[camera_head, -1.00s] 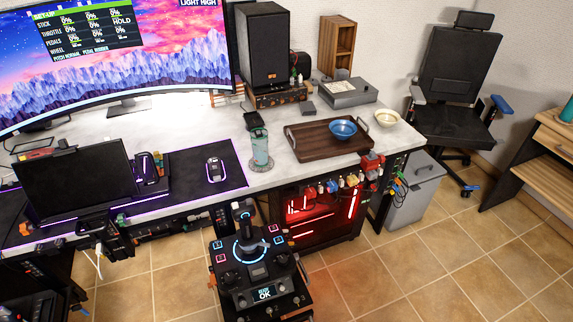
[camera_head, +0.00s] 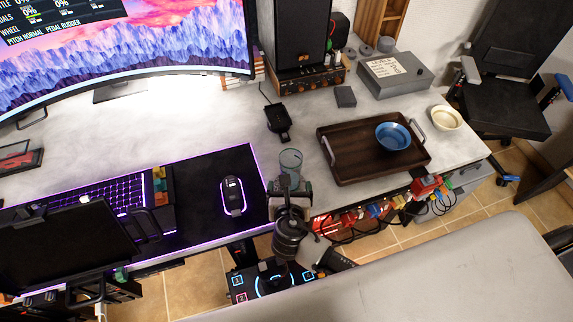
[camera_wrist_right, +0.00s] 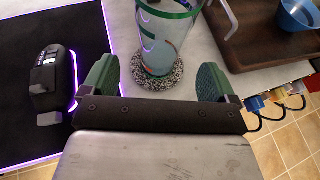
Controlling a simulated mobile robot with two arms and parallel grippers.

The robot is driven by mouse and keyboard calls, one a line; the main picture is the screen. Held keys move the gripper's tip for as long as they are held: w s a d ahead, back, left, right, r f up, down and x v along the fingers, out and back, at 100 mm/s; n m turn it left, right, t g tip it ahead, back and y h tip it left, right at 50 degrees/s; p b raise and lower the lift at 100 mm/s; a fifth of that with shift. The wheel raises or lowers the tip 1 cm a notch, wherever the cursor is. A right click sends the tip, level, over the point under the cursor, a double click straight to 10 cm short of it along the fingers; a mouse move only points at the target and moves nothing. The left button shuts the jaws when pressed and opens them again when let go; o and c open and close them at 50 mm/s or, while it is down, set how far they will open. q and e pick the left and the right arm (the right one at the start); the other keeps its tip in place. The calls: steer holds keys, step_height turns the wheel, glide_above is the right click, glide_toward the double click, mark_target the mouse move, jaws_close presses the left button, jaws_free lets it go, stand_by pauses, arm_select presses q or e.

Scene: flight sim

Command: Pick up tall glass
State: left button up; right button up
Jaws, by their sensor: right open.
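The tall glass (camera_head: 291,161) is clear with a teal tint and stands upright on the desk, just right of the black mouse mat. In the right wrist view the glass (camera_wrist_right: 165,35) has a green rim and stands on a speckled round coaster (camera_wrist_right: 158,73). My right gripper (camera_head: 289,186) is at the desk's front edge, right in front of the glass. In the wrist view its two green-padded fingers (camera_wrist_right: 153,82) are spread wide, with the glass ahead between them and no clear contact. The head view partly hides the glass's base behind the gripper. My left gripper is not in view.
A dark wooden tray (camera_head: 345,170) with a blue bowl (camera_head: 393,136) lies right of the glass, a cream bowl (camera_head: 446,118) beyond it. A mouse (camera_head: 232,196) is to the left. A black device (camera_head: 278,122) lies behind the glass.

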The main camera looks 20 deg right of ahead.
steer(key=shift+w+d+f, duration=0.1)
steer(key=shift+w+d, duration=0.05)
steer(key=shift+w, duration=0.3)
steer(key=shift+w+d+f, duration=0.1)
steer(key=shift+w+d, duration=0.1)
steer(key=shift+w, duration=0.05)
steer(key=shift+w+d+f, duration=0.1)
steer(key=shift+w+d, duration=0.05)
steer(key=shift+w, duration=0.1)
steer(key=x, duration=0.3)
steer(key=shift+w+f, duration=0.2)
steer(key=shift+w, duration=0.1)
steer(key=shift+w+f, duration=0.2)
steer(key=shift+w, duration=0.1)
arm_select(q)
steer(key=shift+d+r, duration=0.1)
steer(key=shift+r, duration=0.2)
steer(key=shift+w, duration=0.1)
arm_select(e)
steer(key=c, duration=1.2)
